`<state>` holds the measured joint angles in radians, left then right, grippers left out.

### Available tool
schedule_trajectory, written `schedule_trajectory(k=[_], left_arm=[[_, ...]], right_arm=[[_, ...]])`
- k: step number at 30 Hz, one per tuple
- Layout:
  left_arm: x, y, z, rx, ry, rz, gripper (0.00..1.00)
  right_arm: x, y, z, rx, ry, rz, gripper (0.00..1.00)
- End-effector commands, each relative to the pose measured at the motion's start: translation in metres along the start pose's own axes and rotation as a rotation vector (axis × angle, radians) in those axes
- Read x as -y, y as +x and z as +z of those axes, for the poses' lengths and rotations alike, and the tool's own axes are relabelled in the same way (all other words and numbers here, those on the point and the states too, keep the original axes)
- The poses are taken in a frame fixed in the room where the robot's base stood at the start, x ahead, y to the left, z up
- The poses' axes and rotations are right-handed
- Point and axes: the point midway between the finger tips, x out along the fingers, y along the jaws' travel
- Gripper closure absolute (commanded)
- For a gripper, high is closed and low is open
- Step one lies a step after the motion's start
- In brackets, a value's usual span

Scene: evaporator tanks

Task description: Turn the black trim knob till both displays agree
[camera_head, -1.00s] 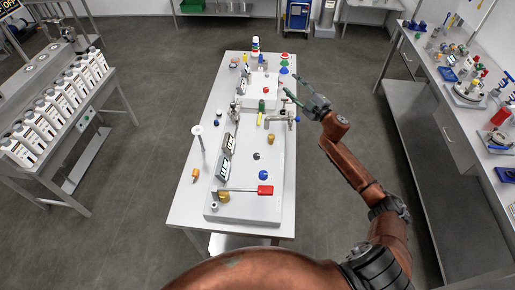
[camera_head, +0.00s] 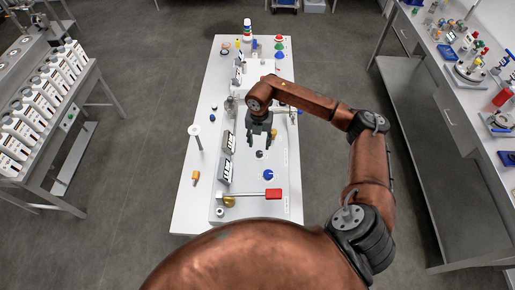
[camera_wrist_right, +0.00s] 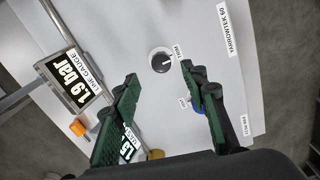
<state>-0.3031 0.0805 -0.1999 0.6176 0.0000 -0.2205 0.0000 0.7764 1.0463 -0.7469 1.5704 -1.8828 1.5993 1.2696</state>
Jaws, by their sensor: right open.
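The black trim knob (camera_wrist_right: 160,61) sits on the white panel in the right wrist view, with a white pointer mark and a "TRIM" label beside it. In the head view the knob (camera_head: 260,154) is just below my right gripper (camera_head: 259,139). The gripper's two green fingers (camera_wrist_right: 158,88) are spread apart and empty, with the knob beyond their tips. The line gauge display (camera_wrist_right: 70,85) reads 1.9 bar. A second display (camera_wrist_right: 127,149) is partly hidden behind a finger, so its full reading cannot be told. My left gripper is not in view.
A blue knob (camera_head: 269,174) sits on the panel, partly behind a finger in the wrist view. A red-handled lever (camera_head: 273,194) lies near the panel's front. A white funnel-like stand (camera_head: 195,131) and an orange piece (camera_head: 195,176) are left of the displays.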

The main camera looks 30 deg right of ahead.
Motion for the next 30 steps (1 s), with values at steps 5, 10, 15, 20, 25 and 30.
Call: schedule_trajectory(k=[5,10,15,20,25,30], left_arm=[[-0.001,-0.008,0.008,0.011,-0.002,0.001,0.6],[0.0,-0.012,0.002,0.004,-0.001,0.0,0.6],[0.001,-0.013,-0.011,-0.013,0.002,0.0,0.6],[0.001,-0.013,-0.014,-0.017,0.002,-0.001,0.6],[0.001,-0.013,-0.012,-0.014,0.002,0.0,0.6],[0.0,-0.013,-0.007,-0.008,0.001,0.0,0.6]], right_arm=[[0.002,0.029,-0.001,-0.006,0.003,0.0,0.6],[0.001,0.051,-0.002,-0.005,0.002,0.002,0.6],[0.0,0.062,-0.001,-0.004,0.0,0.003,0.6],[-0.001,0.063,-0.001,-0.003,-0.002,0.003,0.6],[-0.001,0.063,-0.001,-0.004,-0.003,0.004,0.65],[-0.002,0.063,-0.001,-0.004,-0.003,0.004,0.76]])
